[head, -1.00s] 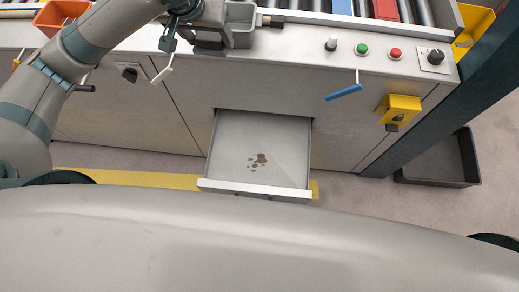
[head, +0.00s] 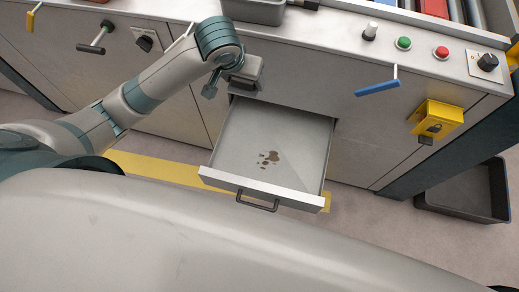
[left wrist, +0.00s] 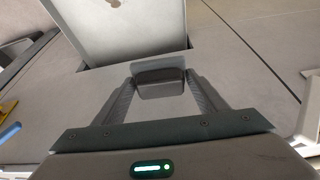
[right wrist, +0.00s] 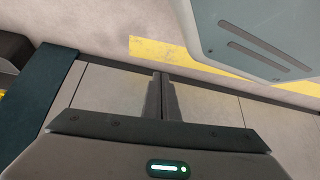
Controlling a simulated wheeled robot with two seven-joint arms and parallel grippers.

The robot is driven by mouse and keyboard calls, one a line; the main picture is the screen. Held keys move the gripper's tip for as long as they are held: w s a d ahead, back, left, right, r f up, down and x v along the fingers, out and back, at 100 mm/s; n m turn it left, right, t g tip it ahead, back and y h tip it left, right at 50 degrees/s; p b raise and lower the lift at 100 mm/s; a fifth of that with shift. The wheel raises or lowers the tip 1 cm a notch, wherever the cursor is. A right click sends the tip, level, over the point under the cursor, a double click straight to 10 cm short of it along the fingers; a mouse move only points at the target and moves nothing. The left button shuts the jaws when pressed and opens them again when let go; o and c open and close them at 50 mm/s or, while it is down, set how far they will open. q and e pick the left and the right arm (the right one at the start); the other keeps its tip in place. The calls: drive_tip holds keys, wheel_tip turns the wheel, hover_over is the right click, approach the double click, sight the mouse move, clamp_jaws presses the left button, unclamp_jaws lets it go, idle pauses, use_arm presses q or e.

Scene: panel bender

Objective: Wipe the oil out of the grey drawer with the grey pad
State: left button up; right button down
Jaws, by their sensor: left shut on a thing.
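The grey drawer (head: 240,143) stands pulled out of the machine's front, with its dark handle (head: 258,203) towards me. Brown oil spots (head: 270,157) lie on its floor near the middle. My left gripper (head: 243,85) is above the drawer's back edge. In the left wrist view my left gripper (left wrist: 160,88) is shut on the grey pad (left wrist: 160,77), a dark grey block between its fingers. The drawer also shows at the top of that view (left wrist: 125,35), apart from the pad. My right gripper (right wrist: 162,98) is shut and empty, and out of the head view.
A blue-handled lever (head: 378,87) and a yellow switch box (head: 436,117) stick out of the machine's front to the right of the drawer. A grey bin (head: 265,12) stands on the ledge above. A dark crate (head: 465,192) is on the floor at right.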

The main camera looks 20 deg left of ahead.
use_arm(q)
drive_tip(key=shift+s+f, duration=0.25)
drive_tip(key=shift+f, duration=0.7)
use_arm(e)
drive_tip(key=shift+w+a, duration=0.3)
drive_tip(key=shift+w, duration=0.3)
use_arm(q)
drive_tip(key=shift+f, duration=0.1)
drive_tip(key=s+d+f+m+g+h, duration=0.2)
drive_tip(key=s+d+f+m, duration=0.1)
drive_tip(key=f+m, duration=0.5)
drive_tip(key=s+d+f+m+g+h, duration=0.2)
drive_tip(key=s+d+f+m, duration=0.2)
drive_tip(key=f+m, duration=0.4)
drive_tip(key=shift+s+f+b, duration=0.35)
drive_tip(key=shift+s+f, duration=0.1)
drive_tip(key=shift+f, duration=0.5)
use_arm(e)
drive_tip(key=shift+w+a+r+t, duration=0.15)
drive_tip(key=shift+w+r+t, duration=0.15)
drive_tip(key=shift+w, duration=0.15)
use_arm(q)
drive_tip(key=shift+d+h, duration=0.1)
drive_tip(key=shift+h, duration=0.2)
use_arm(e)
drive_tip(key=shift+f, duration=0.1)
